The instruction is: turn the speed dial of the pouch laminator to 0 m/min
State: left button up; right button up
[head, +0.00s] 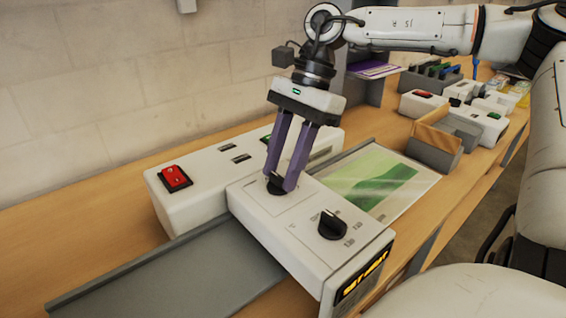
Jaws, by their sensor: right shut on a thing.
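The pouch laminator (247,208) is a white machine on the wooden bench, with two black dials on its raised right-hand part. My right gripper (281,183) points down with its purple fingers shut on the farther black dial (274,188). The fingers hide much of that dial and its pointer. The nearer black dial (332,224) is free, with small marks around it. My left gripper is out of view.
A red switch (174,178) sits on the laminator's left end, and an amber display (362,278) on its near end. A grey tray (165,280) lies in front. A green-printed pouch (372,184) lies behind. A cardboard-coloured box (437,139) and other devices stand farther right.

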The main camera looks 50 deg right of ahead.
dwell(0.4)
jog(key=o, duration=1.1)
jog(key=shift+c, duration=0.2)
jog(key=v, duration=1)
jog(key=shift+r, duration=0.2)
jog(key=shift+s, duration=0.1)
